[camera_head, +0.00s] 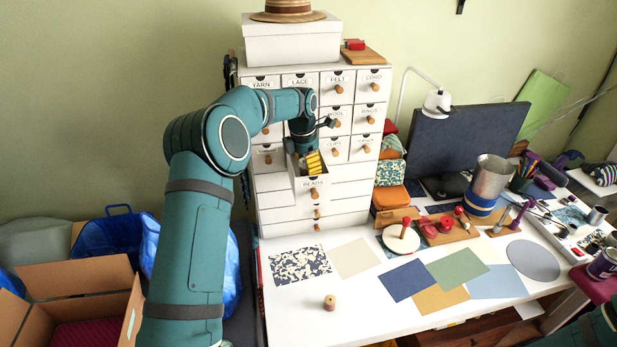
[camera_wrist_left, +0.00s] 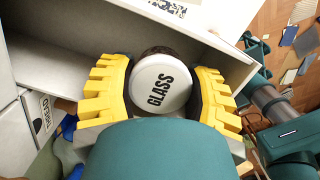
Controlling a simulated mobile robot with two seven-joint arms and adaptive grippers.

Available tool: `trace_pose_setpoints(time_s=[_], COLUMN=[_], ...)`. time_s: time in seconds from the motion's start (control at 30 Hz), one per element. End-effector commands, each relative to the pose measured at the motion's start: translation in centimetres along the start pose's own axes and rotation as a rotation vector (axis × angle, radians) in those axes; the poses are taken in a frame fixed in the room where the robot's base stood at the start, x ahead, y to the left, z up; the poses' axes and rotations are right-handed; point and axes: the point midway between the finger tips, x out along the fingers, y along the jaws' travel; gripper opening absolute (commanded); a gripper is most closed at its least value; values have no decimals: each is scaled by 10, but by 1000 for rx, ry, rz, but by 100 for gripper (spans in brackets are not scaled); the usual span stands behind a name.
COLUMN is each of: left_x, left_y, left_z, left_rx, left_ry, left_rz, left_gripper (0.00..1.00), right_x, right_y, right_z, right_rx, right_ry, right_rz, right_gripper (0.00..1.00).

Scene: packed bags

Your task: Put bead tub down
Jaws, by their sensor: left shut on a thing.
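The bead tub (camera_wrist_left: 162,90) has a white lid marked "GLASS" and a dark side. My left gripper (camera_wrist_left: 160,72) is shut on it, with a yellow ribbed finger on each side. In the head view my left gripper (camera_head: 312,162) points down at the open "BEADS" drawer (camera_head: 313,184), and the tub cannot be made out there. In the left wrist view the tub sits between the light walls of the drawer (camera_wrist_left: 60,68). I cannot tell whether it touches the drawer floor. My right gripper is not in view.
The white drawer cabinet (camera_head: 352,185) stands on the desk with other labelled drawers around the open one. Paper sheets (camera_head: 300,266) and a small wooden spool (camera_head: 330,302) lie in front. A dark monitor (camera_head: 465,140) stands to the right. The desk's front left is mostly clear.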

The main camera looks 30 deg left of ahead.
Motion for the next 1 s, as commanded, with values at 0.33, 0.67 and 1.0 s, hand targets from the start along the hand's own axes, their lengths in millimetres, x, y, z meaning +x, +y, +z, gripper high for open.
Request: trace_pose_setpoints(time_s=[0.33,0.67,1.0], left_x=[45,48,50], left_y=[-1,-1,-1], left_z=[-6,-6,-6], left_rx=[0,0,1], left_ry=[0,0,0], left_rz=[-2,-1,-2], left_gripper=[15,15,67], right_x=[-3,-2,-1], right_y=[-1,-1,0], right_z=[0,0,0], right_rx=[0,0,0], right_ry=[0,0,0], right_rz=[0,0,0], right_gripper=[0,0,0])
